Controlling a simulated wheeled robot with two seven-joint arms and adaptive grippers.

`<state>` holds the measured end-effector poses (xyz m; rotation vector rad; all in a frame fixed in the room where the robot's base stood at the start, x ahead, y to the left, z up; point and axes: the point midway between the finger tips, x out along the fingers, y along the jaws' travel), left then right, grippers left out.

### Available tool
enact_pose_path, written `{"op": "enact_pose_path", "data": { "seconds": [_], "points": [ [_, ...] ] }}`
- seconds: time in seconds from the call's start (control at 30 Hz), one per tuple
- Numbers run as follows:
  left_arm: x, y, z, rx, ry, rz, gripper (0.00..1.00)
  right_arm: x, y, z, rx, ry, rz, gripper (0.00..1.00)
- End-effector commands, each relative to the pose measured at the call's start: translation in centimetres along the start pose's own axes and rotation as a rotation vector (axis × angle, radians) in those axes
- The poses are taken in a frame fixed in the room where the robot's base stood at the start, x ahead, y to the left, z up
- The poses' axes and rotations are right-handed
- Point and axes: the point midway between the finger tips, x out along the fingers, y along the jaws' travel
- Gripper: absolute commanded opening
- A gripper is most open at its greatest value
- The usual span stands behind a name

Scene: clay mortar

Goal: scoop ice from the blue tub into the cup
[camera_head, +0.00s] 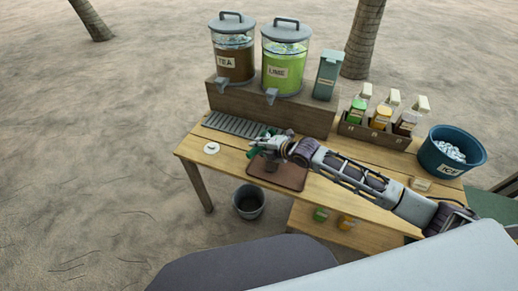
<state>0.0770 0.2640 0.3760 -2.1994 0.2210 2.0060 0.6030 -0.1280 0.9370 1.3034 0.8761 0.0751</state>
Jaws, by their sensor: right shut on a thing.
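The blue tub (434,158), labelled ICE, stands at the right end of the wooden table, with white ice cubes (449,151) in it. My right arm reaches across the table from the right. My right gripper (260,146) is over the left-middle of the table, far from the tub, between the drip grate and a brown mat. It is shut on a small green thing (268,132) that it mostly hides; I cannot tell whether this is the cup. No scoop can be made out. My left gripper is not in view.
TEA (234,62) and LIME (284,72) dispensers stand on a wooden riser at the back, beside a grey-green canister (327,77). A bottle rack (372,136) stands left of the tub. The brown mat (290,178) lies in front. A bucket (248,203) stands on the sand.

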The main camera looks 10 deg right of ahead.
Motion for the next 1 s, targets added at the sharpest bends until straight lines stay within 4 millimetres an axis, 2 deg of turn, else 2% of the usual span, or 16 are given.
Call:
{"op": "enact_pose_path", "data": {
  "seconds": [0.67,1.0],
  "points": [
    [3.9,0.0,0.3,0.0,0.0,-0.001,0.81,-0.3,-0.4,0.0,0.0,-0.001,0.192,0.0],
    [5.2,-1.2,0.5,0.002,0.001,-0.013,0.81,-0.5,-0.4,0.0,0.001,0.0,0.264,0.0]
  ]
}}
